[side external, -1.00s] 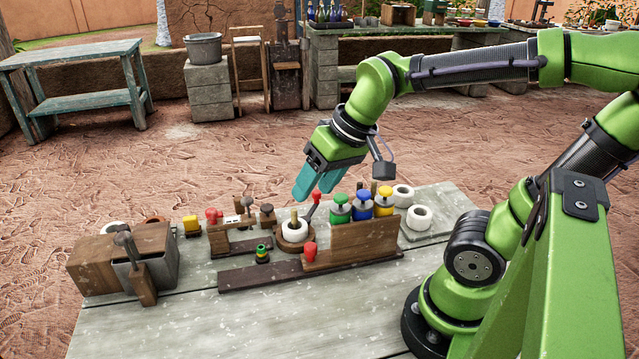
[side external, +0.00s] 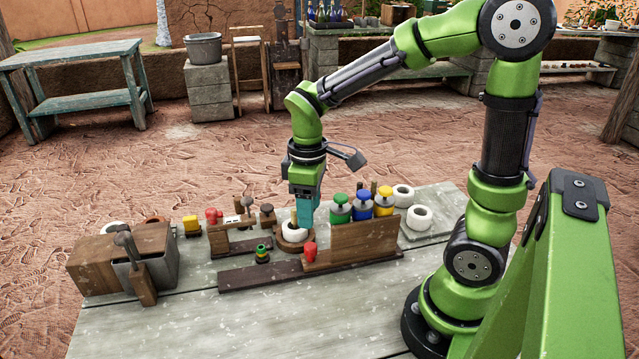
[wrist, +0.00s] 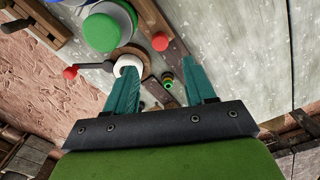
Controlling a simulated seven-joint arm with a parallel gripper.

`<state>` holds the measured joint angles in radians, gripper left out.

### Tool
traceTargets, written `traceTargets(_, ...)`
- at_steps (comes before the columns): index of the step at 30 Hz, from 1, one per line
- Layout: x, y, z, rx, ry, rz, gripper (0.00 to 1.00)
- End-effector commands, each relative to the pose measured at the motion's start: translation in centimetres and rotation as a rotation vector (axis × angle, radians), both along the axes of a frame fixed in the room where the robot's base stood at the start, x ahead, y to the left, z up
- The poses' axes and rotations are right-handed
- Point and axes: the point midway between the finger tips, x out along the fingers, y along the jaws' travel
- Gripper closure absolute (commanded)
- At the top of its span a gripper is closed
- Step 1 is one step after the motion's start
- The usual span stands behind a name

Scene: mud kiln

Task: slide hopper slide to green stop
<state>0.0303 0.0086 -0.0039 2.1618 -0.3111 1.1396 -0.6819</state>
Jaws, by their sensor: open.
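A brown wooden slide panel (side external: 355,244) stands on a dark wooden rail (side external: 260,276). A red knob (side external: 309,252) is at its left end; it also shows in the wrist view (wrist: 160,41). A small green, yellow and black piece (side external: 262,254) sits left of the knob at the rail's back edge; the wrist view shows it too (wrist: 168,82). I cannot tell whether it is the green stop. A green-topped jar (side external: 340,207) stands behind the panel. My gripper (side external: 305,222) is open and empty, pointing down behind the knob, beside a white ring (side external: 294,231).
Blue-topped (side external: 363,205) and yellow-topped (side external: 384,201) jars stand right of the green one. A red-ended lever (wrist: 70,72) is by the white ring. A wooden block with a metal box (side external: 145,270) is at left. The table's front is clear.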

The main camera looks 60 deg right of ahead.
Motion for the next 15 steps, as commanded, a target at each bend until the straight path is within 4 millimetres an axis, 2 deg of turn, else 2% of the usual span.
traceTargets(1,-0.2,0.0,-1.3,0.002,0.007,-0.001,0.45)
traceTargets(6,-0.1,0.0,-4.9,0.001,0.007,-0.001,0.45)
traceTargets(10,-0.1,0.0,-7.0,0.002,0.005,-0.001,0.45)
traceTargets(15,-0.1,0.0,-8.7,0.001,0.001,-0.001,0.45)
